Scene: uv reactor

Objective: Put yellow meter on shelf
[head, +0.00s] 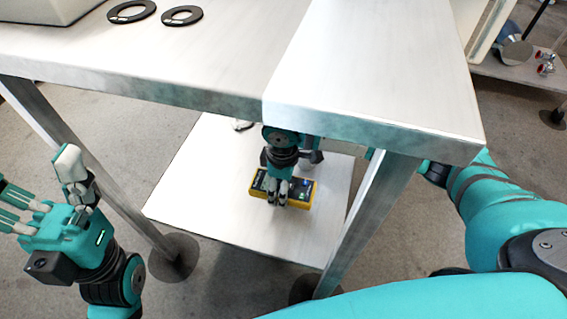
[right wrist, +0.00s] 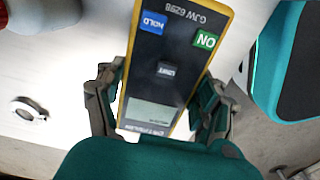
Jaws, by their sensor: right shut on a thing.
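The yellow meter (head: 297,192) is a yellow-edged box with a dark face, at the lower shelf (head: 200,190) under the table. In the right wrist view the meter (right wrist: 175,60) shows blue and green buttons and a small display. My right gripper (head: 277,200) reaches under the tabletop and is shut on the meter, with a finger on each side of it in the wrist view. I cannot tell whether the meter touches the shelf. My left gripper (head: 45,190) is at the far left, away from the table, with its fingers spread and empty.
The metal tabletop (head: 380,60) overhangs the lower shelf, and a table leg (head: 370,220) stands close to my right arm. Two black rings (head: 182,15) lie on top. In the wrist view a metal ring (right wrist: 28,110) lies on the shelf.

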